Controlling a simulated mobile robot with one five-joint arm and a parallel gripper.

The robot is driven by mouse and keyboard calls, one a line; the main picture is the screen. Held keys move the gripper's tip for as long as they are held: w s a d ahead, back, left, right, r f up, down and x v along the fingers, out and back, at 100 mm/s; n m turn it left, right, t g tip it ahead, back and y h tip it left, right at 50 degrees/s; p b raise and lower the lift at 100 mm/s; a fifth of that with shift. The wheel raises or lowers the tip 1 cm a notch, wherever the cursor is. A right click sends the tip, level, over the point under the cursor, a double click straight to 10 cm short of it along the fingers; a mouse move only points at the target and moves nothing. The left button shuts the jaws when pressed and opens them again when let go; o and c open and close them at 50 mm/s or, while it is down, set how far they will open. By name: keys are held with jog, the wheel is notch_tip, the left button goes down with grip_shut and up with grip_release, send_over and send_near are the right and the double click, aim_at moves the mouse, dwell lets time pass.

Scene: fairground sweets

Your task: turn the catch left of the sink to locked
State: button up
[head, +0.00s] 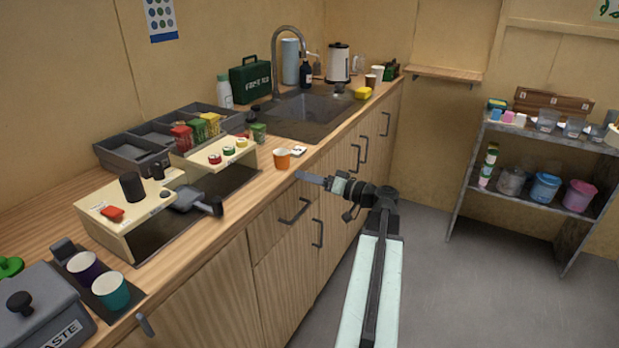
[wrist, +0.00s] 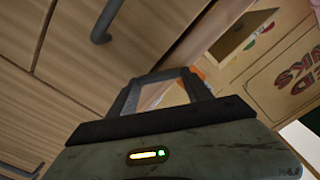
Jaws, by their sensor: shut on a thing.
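A grey-blue bar (head: 309,178), which looks like the handle of the catch, sticks out at the counter's front edge, left of the sink (head: 312,108). My gripper (head: 329,183) reaches it from the right and is shut on it. In the wrist view the two dark fingers of my gripper (wrist: 165,88) lean together, with a dark bar (wrist: 162,76) across their tips. The catch's mounting and any locked mark are too small or hidden to read. A similar grey handle (head: 145,324) stands out at the near counter edge.
An orange cup (head: 282,159) and a small white item (head: 298,150) stand on the counter close behind the bar. Cabinet handles (head: 295,212) jut out below. A metal shelf (head: 540,143) stands at the right. The floor (head: 460,275) between is clear.

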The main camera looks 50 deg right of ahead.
jog(key=m, duration=0.5)
jog(key=shift+a+f+m+b, duration=0.2)
jog(key=shift+f+m+b, duration=0.1)
jog(key=shift+f+b, duration=0.1)
jog(key=m, duration=0.4)
jog(key=shift+s+a+f+m, duration=0.15)
jog(key=shift+a+m, duration=0.2)
jog(key=shift+m, duration=0.05)
jog(key=o, duration=1.4)
jog(key=shift+c, duration=0.2)
jog(key=v, duration=0.8)
